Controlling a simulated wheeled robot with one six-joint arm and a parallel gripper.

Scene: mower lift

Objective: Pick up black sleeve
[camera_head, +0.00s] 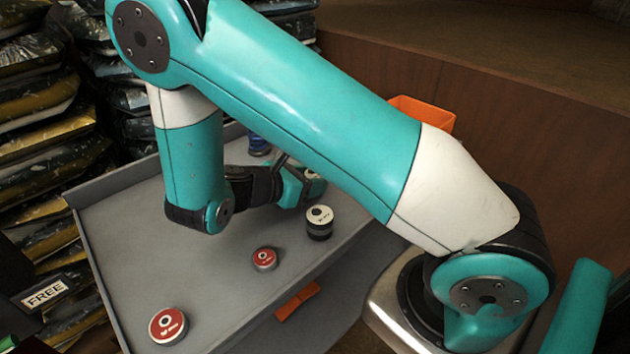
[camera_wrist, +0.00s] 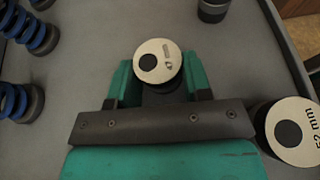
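A black sleeve with a white top and a black dot (camera_wrist: 158,62) stands between the green fingers of my gripper (camera_wrist: 161,80) in the wrist view. The fingers flank it closely, but I cannot see whether both press on it. In the head view my gripper (camera_head: 300,186) is low over the grey table, largely hidden by my arm. A second black sleeve with a white top, marked 52 mm (camera_wrist: 289,132), stands just right of the gripper. A white-topped black sleeve also shows in the head view (camera_head: 319,223), beside the gripper.
Two red-topped discs (camera_head: 265,258) (camera_head: 168,325) lie on the grey table (camera_head: 130,240). Blue-and-black ringed parts (camera_wrist: 20,100) stand at the left in the wrist view, and a dark cylinder (camera_wrist: 213,9) at the top. An orange bin (camera_head: 424,112) is behind my arm.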

